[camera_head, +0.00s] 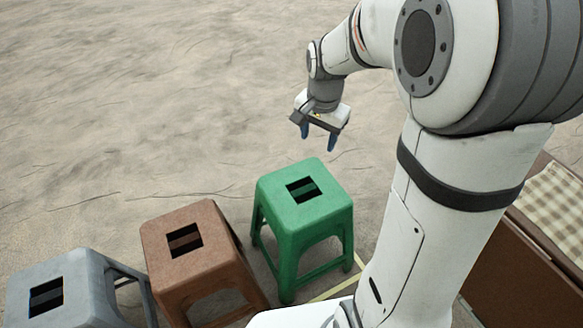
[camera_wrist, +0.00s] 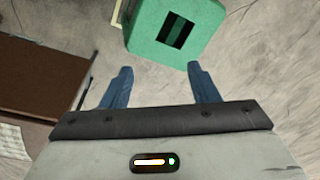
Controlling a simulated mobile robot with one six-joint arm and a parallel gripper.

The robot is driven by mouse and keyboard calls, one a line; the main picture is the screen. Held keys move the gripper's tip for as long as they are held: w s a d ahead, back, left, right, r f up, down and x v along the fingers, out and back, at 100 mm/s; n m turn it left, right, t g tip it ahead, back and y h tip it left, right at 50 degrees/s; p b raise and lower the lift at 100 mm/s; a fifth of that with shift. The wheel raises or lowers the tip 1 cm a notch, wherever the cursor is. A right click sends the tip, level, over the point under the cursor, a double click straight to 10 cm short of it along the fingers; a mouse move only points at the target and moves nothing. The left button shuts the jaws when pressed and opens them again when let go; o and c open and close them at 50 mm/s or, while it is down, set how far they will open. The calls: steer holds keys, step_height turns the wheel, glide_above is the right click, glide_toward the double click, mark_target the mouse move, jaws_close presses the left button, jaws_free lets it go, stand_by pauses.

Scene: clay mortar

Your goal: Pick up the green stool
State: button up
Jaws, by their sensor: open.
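The green stool (camera_head: 304,212) stands upright on the floor, in the middle of the head view. Its square seat has a dark square opening crossed by a green bar. In the wrist view the green stool (camera_wrist: 151,46) shows at the top, beyond my fingertips. My gripper (camera_head: 318,140) is open and empty, with its blue fingers pointing down. In the head view it appears above and behind the stool's far edge, apart from it. In the wrist view my gripper (camera_wrist: 160,78) has its two fingers spread, with bare floor between them.
A brown stool (camera_head: 212,252) stands to the left of the green one, and a grey stool (camera_head: 80,292) stands farther left. A brown box-like piece (camera_head: 520,250) with a checked cloth (camera_head: 560,205) is at the right. The floor (camera_head: 150,110) behind the stools is clear.

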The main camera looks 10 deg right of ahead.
mark_target(304, 190)
steer(key=w+f+m+b, duration=0.2)
steer(key=f+b, duration=0.3)
steer(key=f, duration=0.5)
steer(key=w+f+m+g+b, duration=0.1)
steer(key=w+f+b, duration=0.4)
steer(key=f, duration=0.6)
steer(key=w+f+m+b, duration=0.3)
steer(key=f+b, duration=0.2)
steer(key=f, duration=0.6)
steer(key=shift+w+f+b, duration=0.15)
steer(key=shift+w+b, duration=0.05)
steer(key=shift+b, duration=0.2)
step_height(304, 190, down, 5)
steer(key=b, duration=0.3)
steer(key=shift+a+f, duration=0.1)
steer(key=shift+f, duration=0.1)
steer(key=shift+r, duration=0.1)
jaws_close()
